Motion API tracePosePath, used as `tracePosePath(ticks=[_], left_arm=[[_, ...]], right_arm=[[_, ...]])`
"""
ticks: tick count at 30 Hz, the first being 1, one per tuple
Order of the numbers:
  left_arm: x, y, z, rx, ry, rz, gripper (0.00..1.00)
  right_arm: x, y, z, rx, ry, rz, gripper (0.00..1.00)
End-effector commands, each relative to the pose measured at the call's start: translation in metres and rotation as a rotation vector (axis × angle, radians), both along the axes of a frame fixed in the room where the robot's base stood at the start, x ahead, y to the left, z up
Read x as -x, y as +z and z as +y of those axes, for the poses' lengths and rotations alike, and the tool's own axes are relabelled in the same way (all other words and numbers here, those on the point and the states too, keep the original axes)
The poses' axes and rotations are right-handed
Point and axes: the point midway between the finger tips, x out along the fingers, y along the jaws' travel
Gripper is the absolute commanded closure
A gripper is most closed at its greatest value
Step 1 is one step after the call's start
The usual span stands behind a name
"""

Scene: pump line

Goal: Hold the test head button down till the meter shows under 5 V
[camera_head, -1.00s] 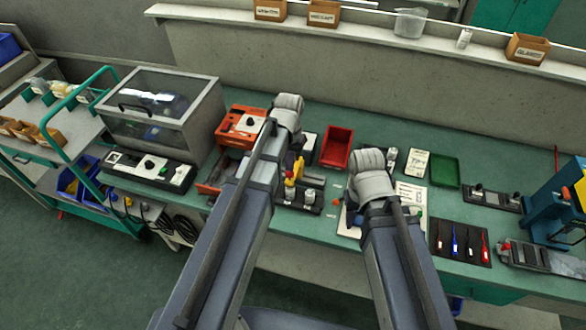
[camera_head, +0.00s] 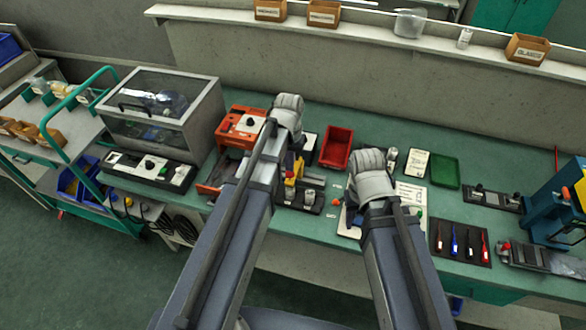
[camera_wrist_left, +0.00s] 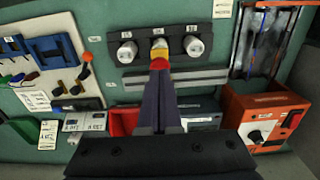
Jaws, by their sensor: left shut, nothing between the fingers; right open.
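In the left wrist view, the shut, empty fingers of my left gripper (camera_wrist_left: 159,72) reach the red and yellow test head (camera_wrist_left: 160,52) between two pale round knobs on a black strip. The tips overlap its red part; whether they press it down I cannot tell. In the head view the test head (camera_head: 291,179) shows beside my left forearm, which hides the fingertips. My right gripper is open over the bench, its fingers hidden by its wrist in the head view. I cannot make out a meter reading.
An orange box with a knob (camera_head: 241,126) stands left of my left wrist. A red bin (camera_head: 337,147) lies between the wrists and a green tray (camera_head: 445,170) farther right. A clear-lidded case (camera_head: 160,110) stands at the left. A mat with several tools (camera_head: 460,243) lies at the right.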

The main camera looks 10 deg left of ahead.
Motion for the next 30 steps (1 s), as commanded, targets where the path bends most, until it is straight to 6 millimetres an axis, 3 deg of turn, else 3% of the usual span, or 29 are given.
tracePosePath(ticks=[30], left_arm=[[0.0,-0.015,0.0,0.0,0.0,0.0,1.0]], right_arm=[[0.0,-0.015,0.0,0.0,0.0,0.0,0.5]])
